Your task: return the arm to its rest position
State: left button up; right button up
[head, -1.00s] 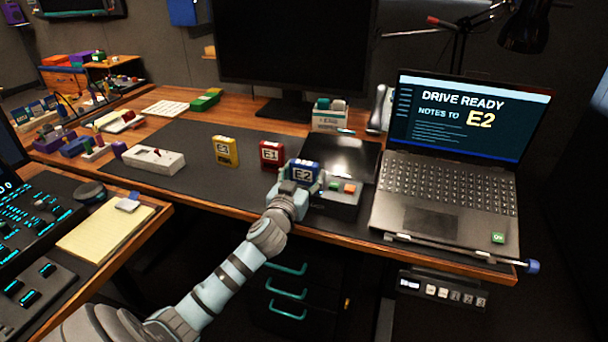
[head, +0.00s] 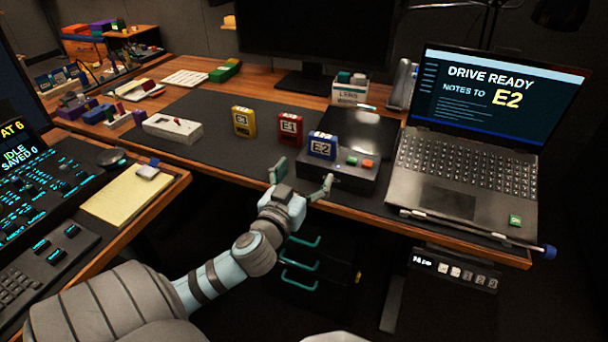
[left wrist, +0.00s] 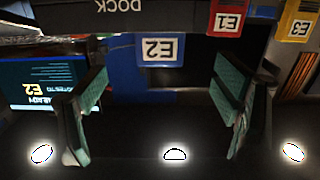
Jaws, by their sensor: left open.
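My left gripper (head: 303,181) is open and empty, in front of the desk's front edge and just short of the dock. Its two spread fingers also show in the left wrist view (left wrist: 165,110), with nothing between them close up. The blue E2 cartridge (head: 322,146) stands upright at the dock (head: 338,174), apart from the fingers. The E2 cartridge also shows beyond the fingers in the left wrist view (left wrist: 146,66). My right gripper is not in view.
A red E1 cartridge (head: 290,128) and a yellow E3 cartridge (head: 243,122) stand left of the dock. A laptop (head: 460,165) reading "DRIVE READY, NOTES TO E2" is on the right. A notepad (head: 128,197) lies on the left desk. Drawers (head: 305,262) are below the desk.

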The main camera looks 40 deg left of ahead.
pick_arm(q)
jog(key=shift+s+d, duration=0.15)
jog(key=shift+s, duration=0.15)
jog(key=shift+f, duration=0.1)
